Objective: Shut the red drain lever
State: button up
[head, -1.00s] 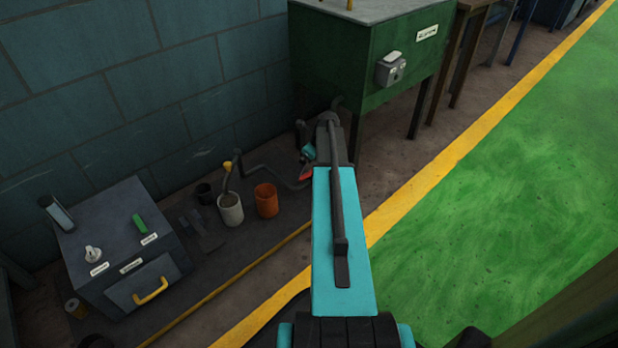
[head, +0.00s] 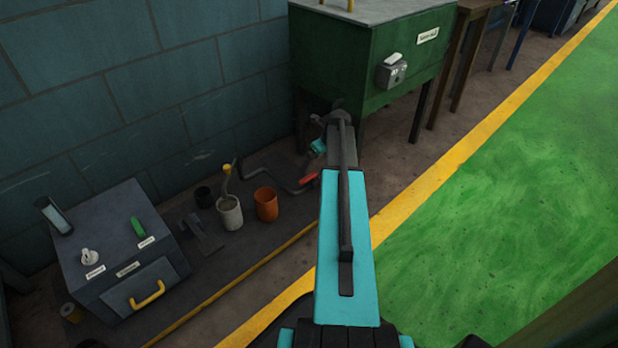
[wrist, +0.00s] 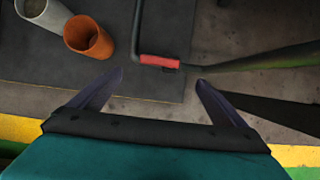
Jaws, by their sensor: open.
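A red grip (head: 308,179) sits at the end of a dark bent pipe or rod (head: 264,171) low by the green tank's base; I take it as the drain lever. In the wrist view the red grip (wrist: 160,61) lies crosswise ahead of my open gripper (wrist: 160,77), roughly centred between the fingertips. Nothing is held between the fingers. I cannot tell the height gap to the grip. In the head view my arm hides most of the gripper and what lies behind it.
A white cup (head: 230,213) and an orange cup (head: 266,205) stand left of the red grip; the orange cup (wrist: 90,37) is near the left finger in the wrist view. A green tank (head: 380,60) stands on legs behind. A grey box (head: 115,245) is at left.

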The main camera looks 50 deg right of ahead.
aim_at(307, 177)
jog(key=b+x, duration=0.5)
jog(key=x, duration=0.6)
jog(key=shift+w+f, duration=0.1)
jog(key=shift+f, duration=0.3)
jog(key=shift+c, duration=0.3)
jog(key=c, duration=1.4)
jog(key=shift+a, duration=0.3)
jog(key=shift+c, duration=0.3)
